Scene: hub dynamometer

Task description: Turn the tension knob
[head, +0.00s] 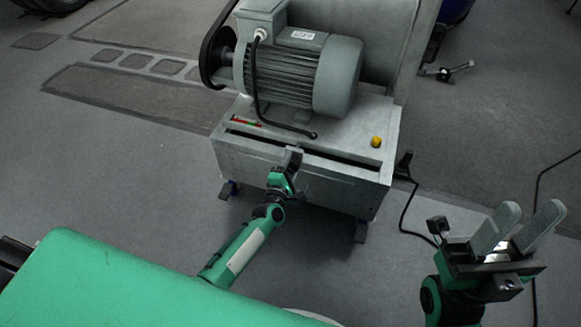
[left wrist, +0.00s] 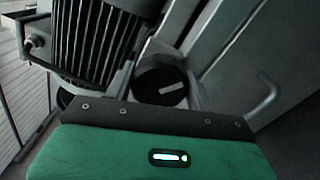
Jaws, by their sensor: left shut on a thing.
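The tension knob (left wrist: 160,84) is a round black knob with a white mark on its face, seen in the left wrist view just beyond my gripper housing. My left gripper (head: 292,160) is at the front face of the grey dynamometer base (head: 345,187), and its jaws are shut on the knob. In the head view the knob is hidden behind my gripper. My right gripper (head: 530,213) is open and empty at the lower right, well away from the machine.
A grey ribbed motor (head: 300,75) with a black cable (head: 256,90) sits on the base. A black cable (head: 405,215) lies on the floor at right. Floor at left is clear.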

